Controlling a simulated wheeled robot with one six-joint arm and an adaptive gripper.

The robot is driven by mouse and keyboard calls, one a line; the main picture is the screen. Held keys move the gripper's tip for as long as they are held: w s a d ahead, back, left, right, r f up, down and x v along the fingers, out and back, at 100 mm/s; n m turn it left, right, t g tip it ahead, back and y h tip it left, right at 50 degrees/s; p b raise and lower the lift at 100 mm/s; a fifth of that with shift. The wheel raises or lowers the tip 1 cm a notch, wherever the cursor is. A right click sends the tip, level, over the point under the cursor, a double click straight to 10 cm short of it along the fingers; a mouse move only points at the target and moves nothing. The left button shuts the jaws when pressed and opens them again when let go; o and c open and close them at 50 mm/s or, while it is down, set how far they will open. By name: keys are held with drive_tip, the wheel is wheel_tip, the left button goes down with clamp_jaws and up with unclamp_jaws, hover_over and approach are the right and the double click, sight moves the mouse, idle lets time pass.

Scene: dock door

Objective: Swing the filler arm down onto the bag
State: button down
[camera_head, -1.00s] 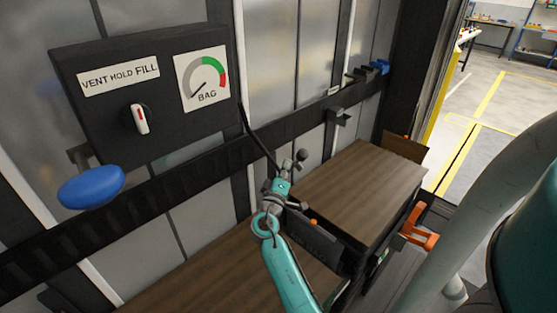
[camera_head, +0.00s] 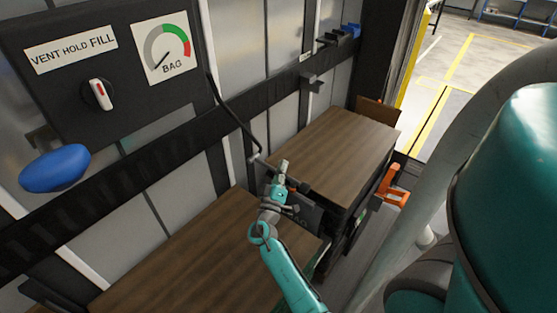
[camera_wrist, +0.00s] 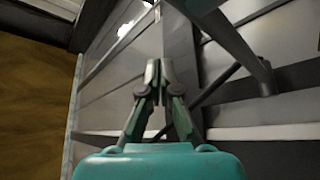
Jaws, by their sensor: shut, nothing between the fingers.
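The black filler arm (camera_head: 235,117) slopes down from the dark panel in the head view. Its lower end is close behind my gripper (camera_head: 284,164), and I cannot tell whether they touch. My gripper is shut with nothing in it, above the gap between two wood-topped loads. In the wrist view my gripper (camera_wrist: 158,66) has its fingertips together. A dark bar (camera_wrist: 215,88) slants close to the right of the fingers, perhaps part of the filler arm. A dark upright surface (camera_head: 308,213) in the gap may be the bag, mostly hidden by my gripper.
Wood-topped loads stand near (camera_head: 190,265) and farther back (camera_head: 340,150). An orange handle (camera_head: 392,187) is at the right.

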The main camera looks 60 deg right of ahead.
drive_tip(key=shift+s+f, duration=0.25)
drive_tip(key=shift+f, duration=0.45)
drive_tip(key=shift+a, duration=0.1)
drive_tip(key=s+a+f, duration=0.2)
drive_tip(key=a, duration=1.4)
drive_tip(key=shift+s+a, duration=0.2)
drive_tip(key=shift+s, duration=0.05)
